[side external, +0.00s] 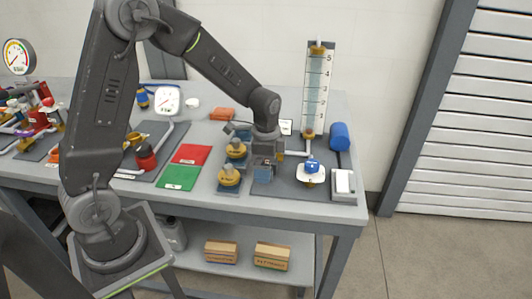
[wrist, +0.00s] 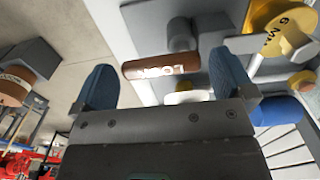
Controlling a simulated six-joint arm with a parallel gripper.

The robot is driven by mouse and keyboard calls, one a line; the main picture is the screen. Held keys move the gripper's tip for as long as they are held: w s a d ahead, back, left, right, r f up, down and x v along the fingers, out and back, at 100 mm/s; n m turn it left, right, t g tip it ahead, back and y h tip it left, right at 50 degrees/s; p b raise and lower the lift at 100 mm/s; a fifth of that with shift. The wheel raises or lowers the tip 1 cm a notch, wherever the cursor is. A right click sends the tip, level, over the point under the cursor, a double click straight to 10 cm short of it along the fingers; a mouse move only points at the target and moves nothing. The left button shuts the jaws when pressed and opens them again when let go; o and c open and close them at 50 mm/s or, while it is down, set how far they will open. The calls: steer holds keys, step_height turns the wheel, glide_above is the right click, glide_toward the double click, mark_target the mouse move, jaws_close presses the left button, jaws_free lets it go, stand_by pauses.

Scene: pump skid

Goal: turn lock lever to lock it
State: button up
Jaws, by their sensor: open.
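The lock lever (wrist: 160,66) shows in the wrist view as a brown, rounded bar with white lettering, joined to a grey post (wrist: 181,38). My gripper (wrist: 164,84) is open, with its two blue fingertips apart on either side of the lever in the picture. The lever appears between and just beyond the fingertips; I cannot tell whether either finger touches it. In the side view my gripper (side external: 264,172) points down over the dark plate at the right of the bench. The lever cannot be made out there, as the gripper covers that spot.
Yellow knobs (side external: 229,176) stand close left of my gripper. Red (side external: 191,155) and green (side external: 178,177) flat panels lie left.

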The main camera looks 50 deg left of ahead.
step_height(320, 180, up, 14)
steer(key=shift+f, duration=0.15)
stand_by(0.4)
steer(key=s+d+r+n+t, duration=0.2)
steer(key=s+n, duration=0.2)
steer(key=s, duration=0.5)
steer(key=s+d+r+n+t, duration=0.2)
steer(key=s+n, duration=0.3)
steer(key=s, duration=0.5)
steer(key=shift+d+r+t, duration=0.25)
steer(key=shift+d+t, duration=0.45)
steer(key=shift+t, duration=0.1)
